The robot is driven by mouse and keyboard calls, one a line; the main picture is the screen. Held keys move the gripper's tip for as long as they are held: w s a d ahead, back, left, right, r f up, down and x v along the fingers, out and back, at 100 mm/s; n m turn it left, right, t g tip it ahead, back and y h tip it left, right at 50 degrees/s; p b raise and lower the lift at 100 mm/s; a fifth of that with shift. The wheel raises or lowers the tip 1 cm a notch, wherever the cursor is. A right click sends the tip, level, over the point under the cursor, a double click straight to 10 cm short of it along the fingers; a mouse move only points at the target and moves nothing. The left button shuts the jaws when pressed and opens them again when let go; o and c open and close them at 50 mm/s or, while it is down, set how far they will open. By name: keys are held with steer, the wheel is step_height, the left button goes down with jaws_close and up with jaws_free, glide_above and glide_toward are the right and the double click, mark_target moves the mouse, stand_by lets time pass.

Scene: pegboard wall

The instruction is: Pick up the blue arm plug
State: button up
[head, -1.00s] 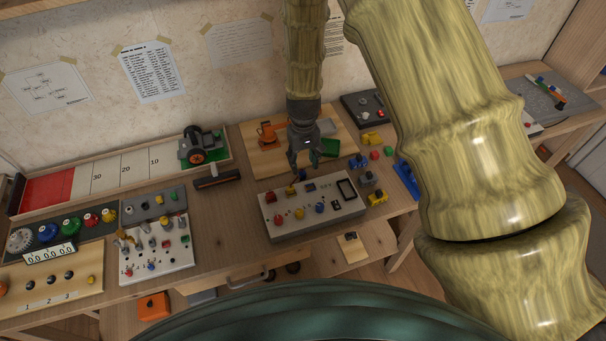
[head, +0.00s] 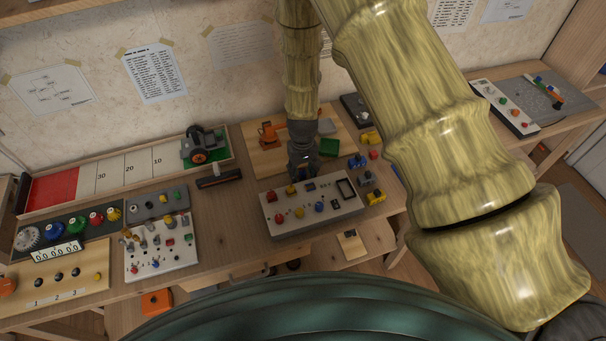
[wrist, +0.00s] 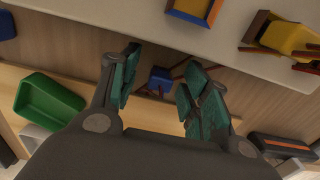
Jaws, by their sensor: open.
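A small blue block (wrist: 160,80), which looks like the blue arm plug, shows in the wrist view between and beyond my fingertips. Thin dark red strands run beside it. It is close to the edge of the grey panel. My gripper (wrist: 163,88) is open, with one finger on each side of the block in the picture; I see no contact. In the head view my gripper (head: 303,172) points down just behind the grey button panel (head: 330,218) and hides the block.
The grey panel carries several coloured knobs. A green tray (head: 329,146) lies beside my gripper and also shows in the wrist view (wrist: 48,100). An orange arm model (head: 268,132) stands behind. Yellow pieces (head: 376,197) are at the right. Bare tabletop (head: 225,215) lies left of the panel.

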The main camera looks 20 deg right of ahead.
steer(key=c, duration=0.8)
steer(key=shift+r, duration=0.1)
steer(key=shift+c, duration=0.2)
